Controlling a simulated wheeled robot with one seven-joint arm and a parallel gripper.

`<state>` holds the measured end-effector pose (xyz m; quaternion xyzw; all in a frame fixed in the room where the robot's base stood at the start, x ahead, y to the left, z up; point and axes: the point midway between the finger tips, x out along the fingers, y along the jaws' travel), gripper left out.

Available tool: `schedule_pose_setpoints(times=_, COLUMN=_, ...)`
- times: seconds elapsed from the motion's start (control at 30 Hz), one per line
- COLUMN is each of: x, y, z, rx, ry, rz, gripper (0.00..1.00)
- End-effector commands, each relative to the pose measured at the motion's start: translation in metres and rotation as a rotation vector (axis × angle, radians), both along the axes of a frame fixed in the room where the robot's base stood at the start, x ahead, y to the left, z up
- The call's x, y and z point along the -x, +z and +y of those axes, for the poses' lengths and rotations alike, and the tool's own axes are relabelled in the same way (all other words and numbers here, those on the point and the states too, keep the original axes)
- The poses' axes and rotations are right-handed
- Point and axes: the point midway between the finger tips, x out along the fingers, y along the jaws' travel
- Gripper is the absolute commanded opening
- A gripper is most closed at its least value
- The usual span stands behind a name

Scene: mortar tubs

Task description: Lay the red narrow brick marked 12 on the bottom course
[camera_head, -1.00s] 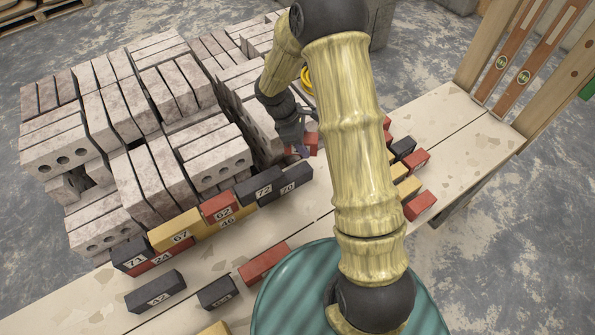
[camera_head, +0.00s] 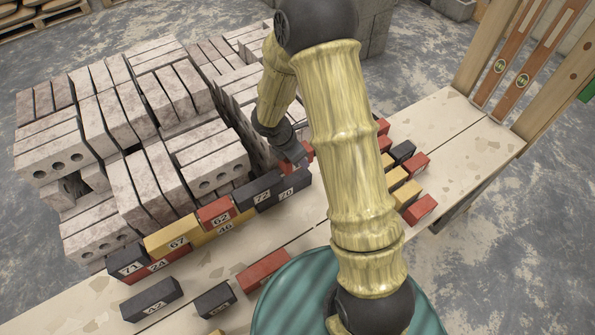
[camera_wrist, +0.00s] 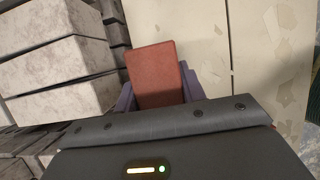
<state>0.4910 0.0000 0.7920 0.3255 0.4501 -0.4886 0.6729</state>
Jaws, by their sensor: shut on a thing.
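My gripper (camera_wrist: 157,88) is shut on a red brick (camera_wrist: 157,70), seen plain-faced in the wrist view; no number is readable on it. In the head view my gripper (camera_head: 298,156) is small and partly hidden behind my arm, near the right end of the coursed row, with red (camera_head: 308,150) showing beside it. The bottom course shows a red brick marked 24 (camera_head: 165,262), a yellow one marked 46 (camera_head: 226,228) and a dark one marked 70 (camera_head: 290,190). Bricks 71 (camera_head: 127,260), 67 (camera_head: 172,240), 62 (camera_head: 216,213) and 72 (camera_head: 258,193) sit above.
Stacked pale bricks (camera_head: 110,160) stand close behind the row. Loose bricks, including dark 42 (camera_head: 152,300) and a red one (camera_head: 264,270), lie in front. A green tub (camera_head: 290,300) is at the front. Several small bricks (camera_head: 405,190) lie right of my arm.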

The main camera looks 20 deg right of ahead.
Motion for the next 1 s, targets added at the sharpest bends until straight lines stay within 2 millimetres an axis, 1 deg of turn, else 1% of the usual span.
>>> schedule_pose_setpoints(times=0.03, x=0.000, y=-0.012, z=0.000, rx=0.000, ry=0.001, rz=0.003, gripper=0.04)
schedule_pose_setpoints(times=0.13, x=0.000, y=-0.022, z=0.000, rx=0.000, ry=0.001, rz=0.000, gripper=0.04)
schedule_pose_setpoints(times=0.47, x=-0.001, y=-0.024, z=0.000, rx=0.000, ry=-0.001, rz=-0.002, gripper=0.04)
schedule_pose_setpoints(times=0.57, x=0.000, y=-0.032, z=0.000, rx=0.000, ry=0.000, rz=0.000, gripper=0.04)
schedule_pose_setpoints(times=0.7, x=0.000, y=-0.053, z=0.000, rx=0.000, ry=0.000, rz=0.001, gripper=0.04)
schedule_pose_setpoints(times=0.77, x=0.000, y=-0.059, z=0.000, rx=0.000, ry=0.000, rz=0.000, gripper=0.04)
schedule_pose_setpoints(times=0.83, x=0.000, y=-0.061, z=0.000, rx=-0.001, ry=-0.001, rz=-0.002, gripper=0.04)
schedule_pose_setpoints(times=1.0, x=-0.001, y=-0.060, z=0.000, rx=-0.001, ry=-0.001, rz=-0.002, gripper=0.04)
